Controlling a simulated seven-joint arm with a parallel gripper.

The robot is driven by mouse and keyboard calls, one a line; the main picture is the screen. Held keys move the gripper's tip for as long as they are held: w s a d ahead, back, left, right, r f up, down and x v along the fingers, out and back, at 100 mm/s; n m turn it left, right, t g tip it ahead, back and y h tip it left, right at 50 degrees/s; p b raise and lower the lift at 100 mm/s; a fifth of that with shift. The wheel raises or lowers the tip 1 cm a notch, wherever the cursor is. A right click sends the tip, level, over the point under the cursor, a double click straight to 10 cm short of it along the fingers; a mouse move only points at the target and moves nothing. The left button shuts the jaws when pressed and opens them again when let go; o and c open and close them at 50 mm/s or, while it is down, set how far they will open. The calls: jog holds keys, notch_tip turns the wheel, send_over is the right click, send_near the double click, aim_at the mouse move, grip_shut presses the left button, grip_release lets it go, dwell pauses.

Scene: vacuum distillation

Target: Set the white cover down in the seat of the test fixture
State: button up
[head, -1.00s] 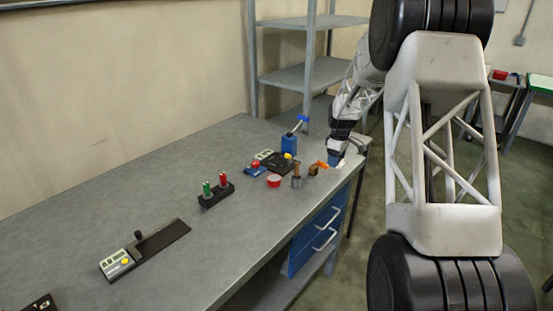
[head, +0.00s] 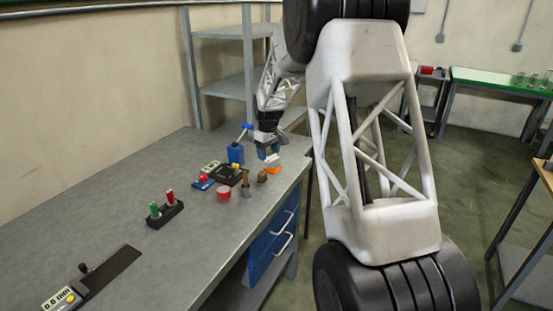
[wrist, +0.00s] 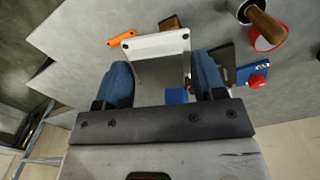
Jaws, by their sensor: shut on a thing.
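My gripper (head: 267,148) is above the far end of the bench. In the wrist view, my gripper (wrist: 162,72) has its blue fingers on either side of the white cover (wrist: 157,45), a flat plate with small holes near its corners. It is shut on the cover, which also shows as a small white patch in the head view (head: 273,157). A dark device (head: 229,176) with a small display, possibly the test fixture, is left of my gripper. Its dark edge shows right of the fingers in the wrist view (wrist: 224,58). Its seat cannot be made out.
Around the device are a blue block with a lever (head: 236,154), a red ring (head: 223,193), a wooden-handled tool (head: 246,188), a brown block (head: 262,176) and an orange piece (head: 273,170). A red-and-green post holder (head: 165,214) stands nearer.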

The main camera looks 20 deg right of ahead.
jog(key=a+r+m, duration=0.3)
jog(key=a+r, duration=0.2)
jog(key=n, duration=0.6)
send_over(226, 173)
jog(key=shift+w+d+f, duration=0.1)
jog(key=shift+w+f, duration=0.05)
jog(key=shift+f, duration=3.95)
jog(key=shift+f, duration=0.25)
jog(key=shift+f, duration=2.55)
jog(key=shift+f, duration=0.7)
